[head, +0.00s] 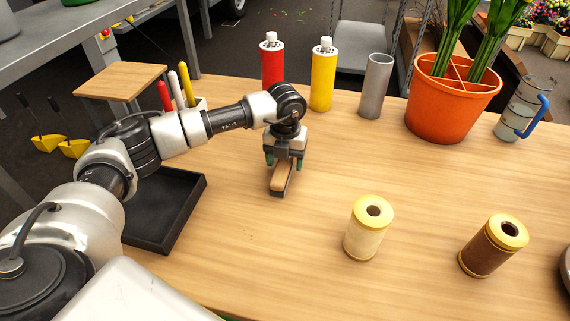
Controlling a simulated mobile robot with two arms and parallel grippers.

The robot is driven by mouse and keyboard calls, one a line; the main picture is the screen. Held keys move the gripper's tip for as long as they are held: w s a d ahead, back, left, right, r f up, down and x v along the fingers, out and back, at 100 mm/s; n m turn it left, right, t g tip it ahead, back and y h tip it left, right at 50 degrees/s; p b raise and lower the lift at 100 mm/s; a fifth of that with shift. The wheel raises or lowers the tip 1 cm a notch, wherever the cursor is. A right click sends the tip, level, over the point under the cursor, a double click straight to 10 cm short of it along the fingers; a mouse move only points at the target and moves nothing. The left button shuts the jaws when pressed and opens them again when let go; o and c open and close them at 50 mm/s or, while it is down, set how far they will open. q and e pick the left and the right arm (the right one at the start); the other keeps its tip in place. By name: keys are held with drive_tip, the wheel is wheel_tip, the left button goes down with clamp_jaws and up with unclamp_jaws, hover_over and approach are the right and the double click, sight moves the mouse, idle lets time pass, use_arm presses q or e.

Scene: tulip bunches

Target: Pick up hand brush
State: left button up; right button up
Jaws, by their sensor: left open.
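The hand brush (281,177) lies on the wooden table near its middle. It has a light wooden top and a dark lower edge. My left gripper (284,160) points down right over the brush's far end, with its fingers spread to either side. The far end of the brush is hidden by the gripper. I cannot tell whether the fingers touch it. My right gripper is not in view.
A black tray (165,207) sits left of the brush, partly behind my arm. Red (271,64) and yellow (322,78) bottles, a grey cylinder (375,86) and an orange pot (450,103) stand behind. Cream (366,234) and brown (487,252) spools stand front right.

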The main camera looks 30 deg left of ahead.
use_arm(q)
drive_tip(key=c, duration=1.1)
drive_tip(key=shift+r, duration=0.5)
wheel_tip(320, 180, up, 4)
drive_tip(key=s+d+r, duration=0.1)
drive_tip(key=d+r, duration=0.1)
drive_tip(key=d, duration=0.1)
drive_tip(key=s+d+r, duration=0.1)
drive_tip(key=d+r, duration=0.1)
drive_tip(key=d, duration=0.2)
drive_tip(key=s+d+r, duration=0.1)
drive_tip(key=d+r, duration=0.1)
drive_tip(key=d, duration=0.2)
drive_tip(key=shift+s+d+r, duration=0.15)
drive_tip(key=shift+r, duration=0.15)
